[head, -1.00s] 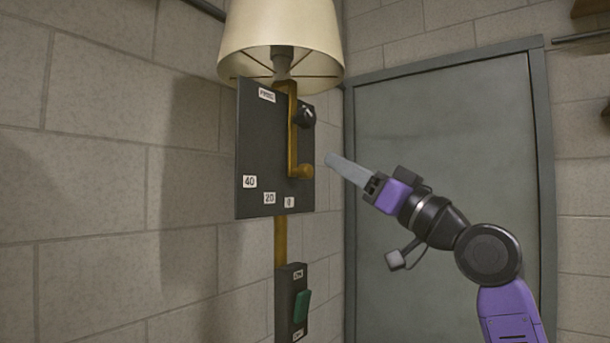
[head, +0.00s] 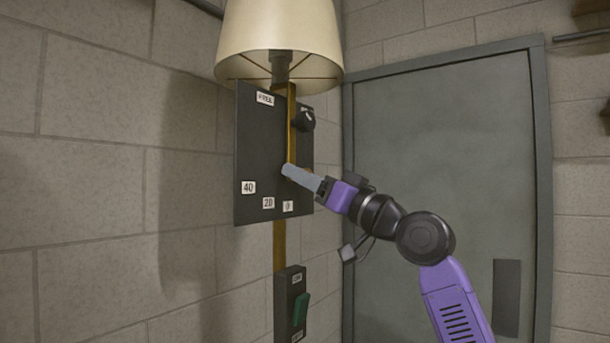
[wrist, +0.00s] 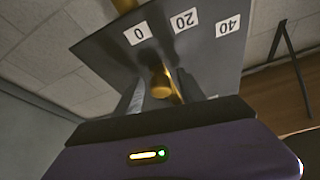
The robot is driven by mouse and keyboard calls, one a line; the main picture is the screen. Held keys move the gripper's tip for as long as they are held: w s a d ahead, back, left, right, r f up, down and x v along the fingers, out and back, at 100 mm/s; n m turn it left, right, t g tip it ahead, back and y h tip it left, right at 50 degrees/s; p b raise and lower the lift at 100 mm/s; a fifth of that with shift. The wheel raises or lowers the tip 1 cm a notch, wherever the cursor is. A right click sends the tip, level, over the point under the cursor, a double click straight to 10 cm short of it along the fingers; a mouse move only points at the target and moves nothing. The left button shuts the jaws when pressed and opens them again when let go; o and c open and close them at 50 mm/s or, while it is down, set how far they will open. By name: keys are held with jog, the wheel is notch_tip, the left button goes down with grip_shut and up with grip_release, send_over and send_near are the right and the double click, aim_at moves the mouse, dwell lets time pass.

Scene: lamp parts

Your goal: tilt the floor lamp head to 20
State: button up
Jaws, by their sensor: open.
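The floor lamp has a cream shade (head: 280,40) above a dark panel (head: 262,140) with labels 40, 20 and 0 along its lower edge. A brass lever (head: 291,120) hangs down the panel towards the 0 label (head: 288,206). My gripper (head: 288,170) is at the lever's lower end, its fingers hiding the knob in the head view. In the wrist view the round brass knob (wrist: 161,84) shows between my open fingers, one grey finger (wrist: 132,95) at its left. Whether a finger touches the knob is unclear. The 20 label (wrist: 184,20) lies right of 0 there.
A black knob (head: 304,119) sits on the panel right of the lever. A switch box with a green rocker (head: 300,308) is on the brass pole below. A block wall (head: 90,200) stands behind, and a grey door (head: 440,130) is to the right.

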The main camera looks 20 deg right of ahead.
jog(key=shift+c, duration=0.5)
grip_shut()
dwell(0.8)
